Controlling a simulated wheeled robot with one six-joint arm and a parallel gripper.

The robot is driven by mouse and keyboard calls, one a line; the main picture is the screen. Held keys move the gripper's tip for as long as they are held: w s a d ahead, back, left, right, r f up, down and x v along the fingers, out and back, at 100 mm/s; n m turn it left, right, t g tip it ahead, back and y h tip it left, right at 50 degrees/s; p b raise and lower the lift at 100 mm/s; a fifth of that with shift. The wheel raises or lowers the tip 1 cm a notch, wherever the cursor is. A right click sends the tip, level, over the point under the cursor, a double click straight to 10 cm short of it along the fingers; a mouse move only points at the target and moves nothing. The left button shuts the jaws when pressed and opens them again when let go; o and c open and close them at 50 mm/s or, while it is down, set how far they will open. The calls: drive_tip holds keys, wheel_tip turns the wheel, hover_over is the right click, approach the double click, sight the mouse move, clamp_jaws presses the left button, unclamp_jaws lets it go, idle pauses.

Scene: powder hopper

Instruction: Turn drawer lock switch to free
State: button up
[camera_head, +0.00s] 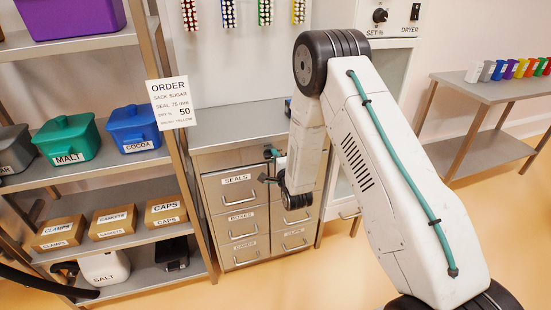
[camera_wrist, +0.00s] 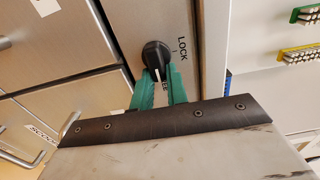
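The drawer lock switch is a black knob (camera_wrist: 156,54) on the metal cabinet front, in the wrist view. Its white mark points down the picture, at a label partly hidden between my fingers, of which only the last letters show. The LOCK label (camera_wrist: 182,48) is to the right of the knob. My gripper (camera_wrist: 160,72) has two teal fingers, apart from each other, with tips at the knob's lower end. I cannot tell whether they press on it. In the head view my gripper (camera_head: 266,166) is in front of the drawer cabinet's upper part.
The drawer cabinet (camera_head: 262,200) has several closed, labelled drawers with bar handles that stick out. A shelf rack (camera_head: 165,95) with bins and boxes stands close on its left. A side table (camera_head: 490,92) with coloured cups is at the right. Open floor lies in front.

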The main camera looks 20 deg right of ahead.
drive_tip(key=o, duration=0.4)
drive_tip(key=shift+d, duration=0.1)
drive_tip(key=shift+c, duration=0.2)
drive_tip(key=s, duration=0.7)
drive_tip(key=shift+s, duration=0.35)
